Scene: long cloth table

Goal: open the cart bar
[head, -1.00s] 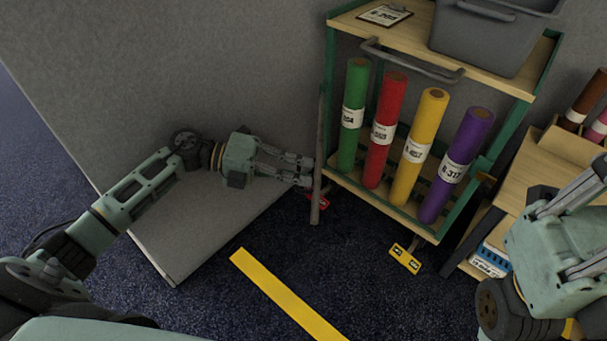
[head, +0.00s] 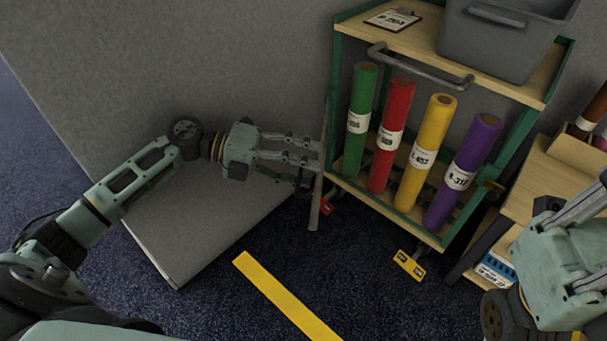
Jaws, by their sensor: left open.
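The cart (head: 540,104) has a green frame, wooden shelves and several upright rolls inside. The grey cart bar (head: 315,205) shows nearly edge-on at the cart's left front corner, sticking out toward me, clear of the rolls. My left gripper (head: 318,156) is open, with its fingertips right against the bar's left side; I cannot tell whether they touch. My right gripper (head: 590,204) is at the right edge, partly cut off, away from the bar; its fingertips are not clear.
Green (head: 361,105), red (head: 391,130), yellow (head: 426,150) and purple (head: 468,165) rolls stand on the lower shelf. A grey bin (head: 497,45) is on top. A grey panel (head: 210,75) stands behind my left arm. A wooden rack (head: 525,187) is at right. Dark carpet is open in front.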

